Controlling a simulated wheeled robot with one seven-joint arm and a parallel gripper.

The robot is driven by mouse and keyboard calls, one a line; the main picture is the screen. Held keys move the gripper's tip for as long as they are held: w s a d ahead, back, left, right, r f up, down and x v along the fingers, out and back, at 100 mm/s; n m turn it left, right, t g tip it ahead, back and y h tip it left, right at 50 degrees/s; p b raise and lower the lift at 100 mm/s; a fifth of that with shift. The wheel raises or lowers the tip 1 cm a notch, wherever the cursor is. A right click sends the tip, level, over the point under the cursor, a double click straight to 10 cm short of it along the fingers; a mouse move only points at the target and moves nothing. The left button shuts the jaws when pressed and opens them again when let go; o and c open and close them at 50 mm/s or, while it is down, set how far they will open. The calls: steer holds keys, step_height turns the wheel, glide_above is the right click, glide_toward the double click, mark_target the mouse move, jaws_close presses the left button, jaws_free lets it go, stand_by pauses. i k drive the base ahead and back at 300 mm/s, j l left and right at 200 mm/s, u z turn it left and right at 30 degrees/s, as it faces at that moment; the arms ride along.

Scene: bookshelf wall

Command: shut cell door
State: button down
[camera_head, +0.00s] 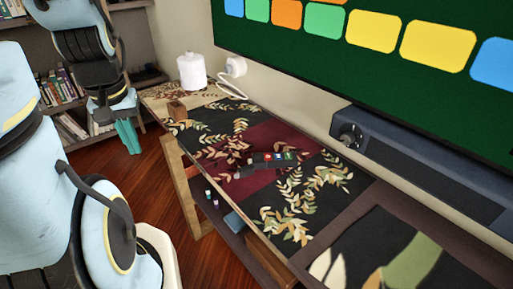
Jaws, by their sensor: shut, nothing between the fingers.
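My gripper (128,136) hangs at the upper left, its teal fingers pointing down and close together, with nothing seen between them. It is in front of the dark bookshelf (149,80), above the wooden floor. The shelf's cells at the far left hold rows of books (72,126). I cannot make out a cell door; my arm covers much of the shelf.
A long table (285,236) with leaf-patterned panels runs along the right. It carries a white canister (192,73), a brown block (177,110) and a dark object with coloured marks (274,160). Above it are a green screen (310,55) and a dark bar (420,172).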

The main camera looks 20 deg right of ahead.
mark_target(248, 170)
steer(key=z, duration=0.9)
